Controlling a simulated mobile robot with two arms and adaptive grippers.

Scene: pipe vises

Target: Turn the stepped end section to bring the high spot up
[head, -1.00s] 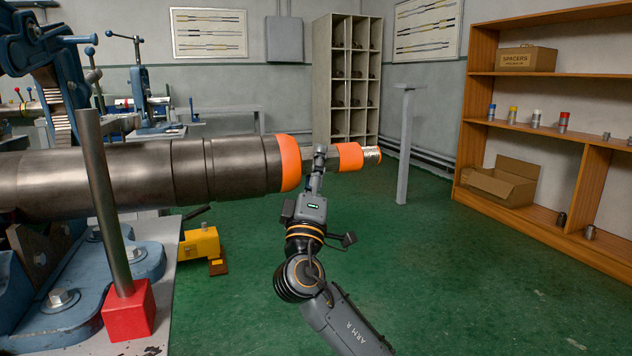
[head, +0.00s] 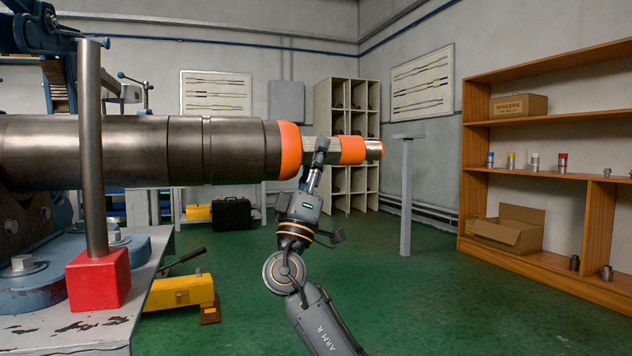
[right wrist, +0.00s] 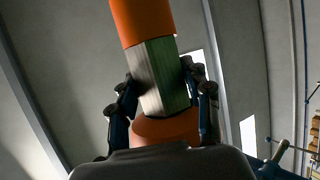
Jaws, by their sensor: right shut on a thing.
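The large dark steel pipe (head: 120,150) runs level from the left edge and ends in an orange band (head: 289,150). Beyond the band is the stepped end section: a bare metal flat-sided part (head: 328,151), an orange collar (head: 352,150) and a short shiny tip (head: 373,150). My right gripper (head: 318,158) is shut on the flat-sided part, reaching up from below. In the right wrist view its fingers (right wrist: 163,100) lie on both sides of the flat-sided part (right wrist: 163,78), between two orange bands. A high spot cannot be made out. My left gripper is not in view.
A blue vise with an upright steel bar (head: 92,150) in a red block (head: 98,281) stands on the bench at left. A yellow tool (head: 180,292) is on the green floor. A wooden shelf (head: 540,128) and a grey post (head: 406,185) stand at right.

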